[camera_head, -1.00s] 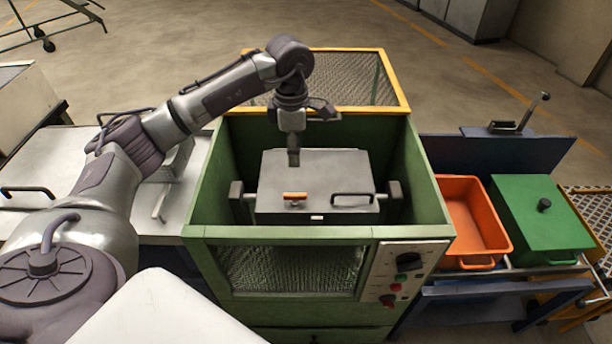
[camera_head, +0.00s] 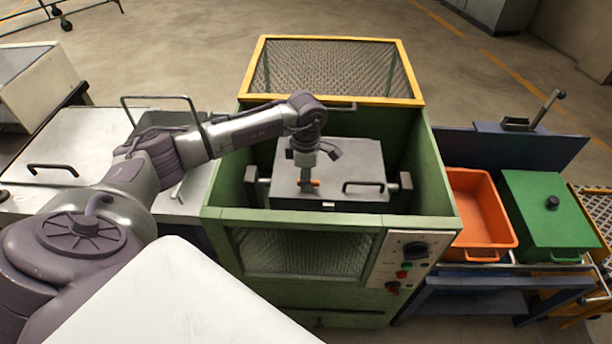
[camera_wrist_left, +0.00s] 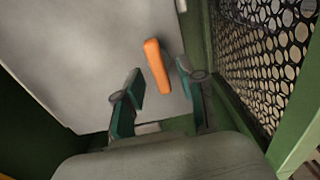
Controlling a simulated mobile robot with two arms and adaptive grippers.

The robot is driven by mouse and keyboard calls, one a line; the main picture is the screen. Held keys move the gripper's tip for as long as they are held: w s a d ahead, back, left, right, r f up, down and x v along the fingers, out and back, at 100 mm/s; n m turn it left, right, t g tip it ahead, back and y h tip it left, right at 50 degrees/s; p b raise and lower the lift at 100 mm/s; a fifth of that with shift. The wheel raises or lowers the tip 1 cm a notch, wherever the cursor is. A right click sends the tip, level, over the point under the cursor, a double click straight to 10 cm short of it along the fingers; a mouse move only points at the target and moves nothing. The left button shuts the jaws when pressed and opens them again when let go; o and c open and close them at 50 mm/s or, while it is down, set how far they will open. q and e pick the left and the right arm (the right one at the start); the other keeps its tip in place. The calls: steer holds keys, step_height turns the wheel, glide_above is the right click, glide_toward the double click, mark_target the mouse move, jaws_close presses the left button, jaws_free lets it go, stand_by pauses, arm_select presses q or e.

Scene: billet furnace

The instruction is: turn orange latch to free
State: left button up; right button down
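The orange latch (camera_head: 314,183) is a short bar on top of the grey lidded box (camera_head: 345,160) inside the green furnace housing. In the left wrist view the latch (camera_wrist_left: 157,66) lies just beyond and between the fingertips of my left gripper (camera_wrist_left: 162,88). The fingers are apart, one on each side of its near end, and no contact shows. In the head view my left gripper (camera_head: 304,183) points down at the latch and covers part of it. My right gripper is not in view.
A black handle (camera_head: 364,185) stands on the box right of the latch. Green housing walls (camera_head: 228,180) surround the box closely. A raised mesh lid (camera_head: 330,70) is behind. An orange bin (camera_head: 478,210) and green lidded box (camera_head: 550,210) stand to the right.

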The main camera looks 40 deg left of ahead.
arm_select(q)
steer(key=shift+c, duration=0.4)
jaws_close()
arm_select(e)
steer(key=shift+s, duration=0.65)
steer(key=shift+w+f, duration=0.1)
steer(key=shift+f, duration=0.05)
arm_select(q)
steer(key=n+b, duration=0.1)
steer(key=n, duration=0.2)
steer(key=shift+s, duration=0.1)
steer(key=n, duration=0.2)
steer(key=n+b, duration=0.1)
steer(key=n, duration=0.2)
steer(key=shift+d+n, duration=0.2)
steer(key=shift+n, duration=0.1)
steer(key=n, duration=0.4)
steer(key=shift+d, duration=0.15)
steer(key=n, duration=0.5)
steer(key=shift+d, duration=0.1)
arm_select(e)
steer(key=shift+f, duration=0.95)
arm_select(q)
steer(key=shift+n, duration=0.3)
